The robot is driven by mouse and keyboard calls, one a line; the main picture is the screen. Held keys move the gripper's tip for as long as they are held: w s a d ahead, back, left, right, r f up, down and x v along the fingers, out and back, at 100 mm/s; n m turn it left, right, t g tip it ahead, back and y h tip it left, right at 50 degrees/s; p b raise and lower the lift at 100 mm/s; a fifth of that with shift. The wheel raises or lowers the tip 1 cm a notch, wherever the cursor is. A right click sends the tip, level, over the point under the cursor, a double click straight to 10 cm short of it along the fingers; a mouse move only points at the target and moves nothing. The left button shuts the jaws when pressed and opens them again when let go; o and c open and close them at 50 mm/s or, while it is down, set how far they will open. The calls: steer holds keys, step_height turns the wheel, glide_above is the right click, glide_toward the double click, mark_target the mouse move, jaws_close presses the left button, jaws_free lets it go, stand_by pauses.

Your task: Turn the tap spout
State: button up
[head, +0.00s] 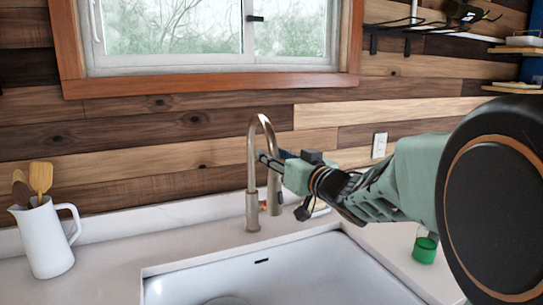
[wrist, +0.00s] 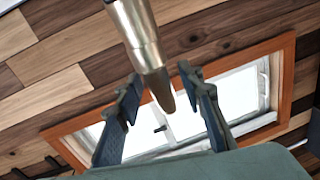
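The tap (head: 252,180) is a brushed metal gooseneck behind the sink. Its upright stands on the counter, and its spout arches over to the right and hangs down. My gripper (head: 268,160) reaches in from the right, with its fingers at the hanging side of the spout. In the wrist view the spout (wrist: 143,35) comes down from the top edge between the two fingers of my gripper (wrist: 160,82). The fingers are apart, with a visible gap on each side of the spout. Part of the spout is hidden behind the fingers in the head view.
The white sink (head: 285,275) lies in front of the tap. A white jug (head: 45,240) with wooden utensils stands at the left. A green-filled glass (head: 425,246) stands on the right counter. The window (head: 170,35) and plank wall (head: 150,150) are behind.

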jaws_close()
stand_by(0.5)
steer(key=shift+s+a+b, duration=0.25)
steer(key=shift+a+b, duration=0.05)
steer(key=shift+a, duration=0.3)
steer(key=a+m+b, duration=0.1)
steer(key=a+b, duration=0.5)
steer(key=a, duration=0.4)
steer(key=shift+s+a+m+t+b, duration=0.15)
steer(key=shift+s+m+t+b, duration=0.15)
steer(key=shift+m+t+b, duration=0.1)
